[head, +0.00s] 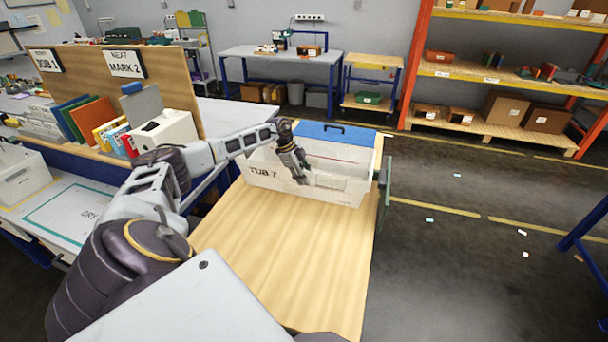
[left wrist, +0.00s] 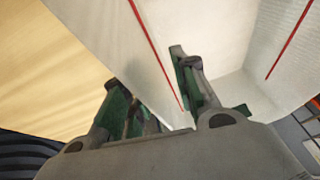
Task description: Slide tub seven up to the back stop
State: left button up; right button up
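Tub seven (head: 270,180) is a white open box marked "TUB 7", standing upright on the far part of a wooden tabletop (head: 290,250). A blue panel with a dark handle (head: 350,136) lies just behind it; I cannot tell whether they touch. No part is clearly marked as a back stop. My left gripper (head: 301,176) is at the tub's near wall, pointing down. In the left wrist view the fingers (left wrist: 155,90) stand apart, one on each side of the tub wall (left wrist: 110,40), with a gap showing. My right gripper is not in view.
A wooden divider (head: 175,75) with signs, folders and a white device stands at the left. A green part (head: 385,185) is at the tabletop's right edge. Bare wood lies in front of the tub. Shelving (head: 480,75) and benches stand farther back.

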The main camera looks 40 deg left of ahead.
pick_arm(q)
jog(key=v, duration=1.2)
dwell(0.4)
jog(key=shift+d, duration=0.1)
dwell(0.5)
